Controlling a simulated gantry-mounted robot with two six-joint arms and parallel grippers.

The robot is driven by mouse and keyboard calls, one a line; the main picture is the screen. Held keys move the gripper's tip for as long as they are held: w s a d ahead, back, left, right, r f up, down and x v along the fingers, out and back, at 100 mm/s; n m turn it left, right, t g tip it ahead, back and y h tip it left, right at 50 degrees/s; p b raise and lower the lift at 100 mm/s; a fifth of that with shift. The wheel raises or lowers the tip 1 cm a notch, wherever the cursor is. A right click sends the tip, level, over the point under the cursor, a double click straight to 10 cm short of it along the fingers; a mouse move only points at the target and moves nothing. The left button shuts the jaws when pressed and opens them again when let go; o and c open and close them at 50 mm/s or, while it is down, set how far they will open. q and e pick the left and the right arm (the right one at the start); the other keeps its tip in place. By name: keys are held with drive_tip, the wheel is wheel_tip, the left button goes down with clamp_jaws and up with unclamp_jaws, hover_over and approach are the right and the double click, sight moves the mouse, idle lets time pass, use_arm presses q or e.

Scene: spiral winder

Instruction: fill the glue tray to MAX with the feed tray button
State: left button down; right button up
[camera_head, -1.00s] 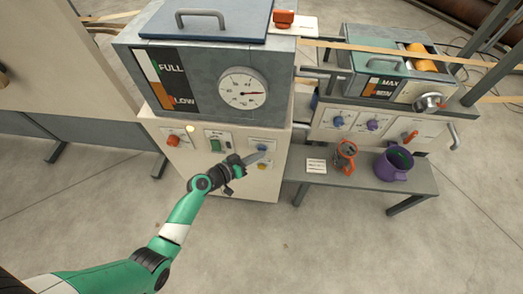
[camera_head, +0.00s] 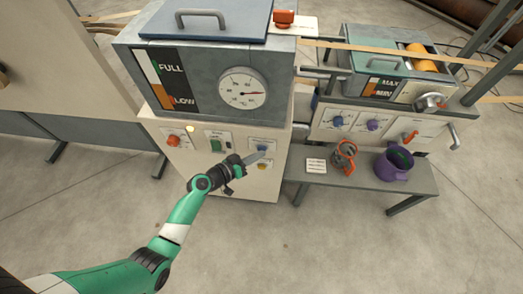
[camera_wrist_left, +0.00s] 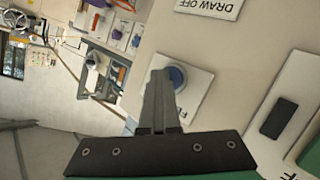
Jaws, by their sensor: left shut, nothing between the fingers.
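The round blue button (camera_head: 262,147) sits on the cream front panel of the larger left cabinet; its label is too small to read. My left gripper (camera_head: 260,156) is shut and empty, its tips at this button. In the left wrist view the closed fingers (camera_wrist_left: 160,85) overlap the edge of the blue button (camera_wrist_left: 177,76); whether they press it in I cannot tell. The glue tray (camera_head: 370,62) is in the right unit, with a MAX/MIN gauge (camera_head: 383,87) on its front. The gauge's exact level is too small to read. My right gripper is not in view.
A yellow button (camera_head: 262,166) is just below the blue one; a green switch (camera_head: 215,145) and red knob (camera_head: 173,140) are to the left. A grey bench (camera_head: 330,178) at right holds a purple pot (camera_head: 394,165) and an orange-and-grey item (camera_head: 344,156).

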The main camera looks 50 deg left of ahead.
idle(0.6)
use_arm(q)
drive_tip(key=shift+s+d, duration=0.55)
drive_tip(key=shift+s, duration=0.1)
drive_tip(key=shift+p, duration=0.3)
drive_tip(key=s+d, duration=0.1)
drive_tip(key=s, duration=0.1)
drive_tip(key=s+d+p, duration=0.1)
drive_tip(key=s+d, duration=0.1)
drive_tip(key=shift+w+d+r, duration=0.1)
idle(0.8)
